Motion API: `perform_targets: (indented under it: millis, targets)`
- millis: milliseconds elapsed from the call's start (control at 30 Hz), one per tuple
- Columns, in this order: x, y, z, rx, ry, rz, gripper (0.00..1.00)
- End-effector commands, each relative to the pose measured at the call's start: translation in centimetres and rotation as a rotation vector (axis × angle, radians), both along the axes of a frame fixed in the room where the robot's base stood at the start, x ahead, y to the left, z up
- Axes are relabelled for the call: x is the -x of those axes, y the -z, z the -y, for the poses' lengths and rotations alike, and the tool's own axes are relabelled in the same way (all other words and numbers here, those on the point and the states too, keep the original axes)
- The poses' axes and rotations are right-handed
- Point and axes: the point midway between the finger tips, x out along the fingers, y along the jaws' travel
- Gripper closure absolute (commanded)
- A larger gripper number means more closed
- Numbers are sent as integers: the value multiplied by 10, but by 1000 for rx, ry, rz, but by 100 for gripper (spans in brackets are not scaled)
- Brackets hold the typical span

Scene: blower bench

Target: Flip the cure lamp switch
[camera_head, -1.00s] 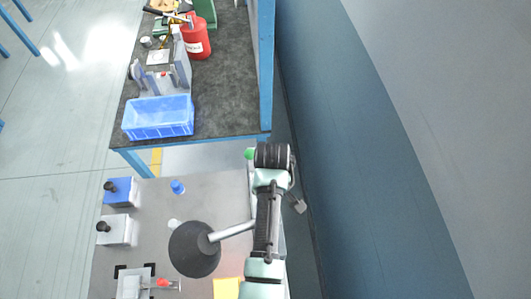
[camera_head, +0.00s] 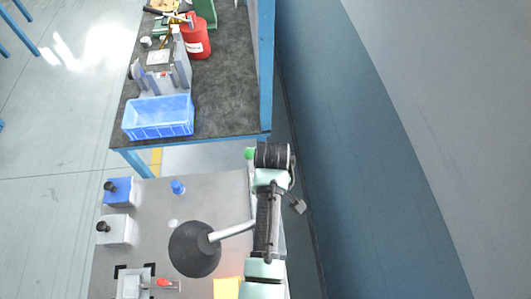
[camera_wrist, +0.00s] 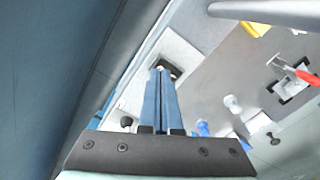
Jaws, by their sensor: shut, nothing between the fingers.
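The cure lamp (camera_head: 195,249) has a dark round shade on a pale bent arm. It stands over the grey bench in the head view, left of my arm. In the wrist view a pale bar at the top right (camera_wrist: 262,13) looks like its arm. A pale plate (camera_wrist: 190,52) there carries a small black fitting (camera_wrist: 175,69), which seems to be the switch. My gripper (camera_wrist: 160,72) is shut and empty, its blue fingers pointing at this fitting and partly covering it. I cannot tell whether they touch or how the switch is set. The head view does not show my fingers.
A blue box (camera_head: 119,192) and a white box (camera_head: 115,231), both with black knobs, stand on the bench's left side. A red-handled clamp (camera_head: 160,283) and a yellow piece (camera_head: 227,289) are near. A blue bin (camera_head: 158,117) sits on the far table. A wall (camera_head: 335,150) runs close on the right.

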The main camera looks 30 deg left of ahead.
Motion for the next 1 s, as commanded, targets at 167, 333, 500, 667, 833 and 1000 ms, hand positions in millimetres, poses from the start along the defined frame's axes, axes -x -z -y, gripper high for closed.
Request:
perform_targets:
  millis: [167, 333, 500, 667, 833, 1000]
  targets:
    - [0, 0, 0, 0, 0, 0, 100]
    - [0, 0, 0, 0, 0, 0, 100]
    - [0, 0, 0, 0, 0, 0, 100]
    - [0, 1, 0, 0, 0, 0, 100]
    - [0, 3, 0, 0, 0, 0, 100]
    - [0, 6, 0, 0, 0, 0, 100]
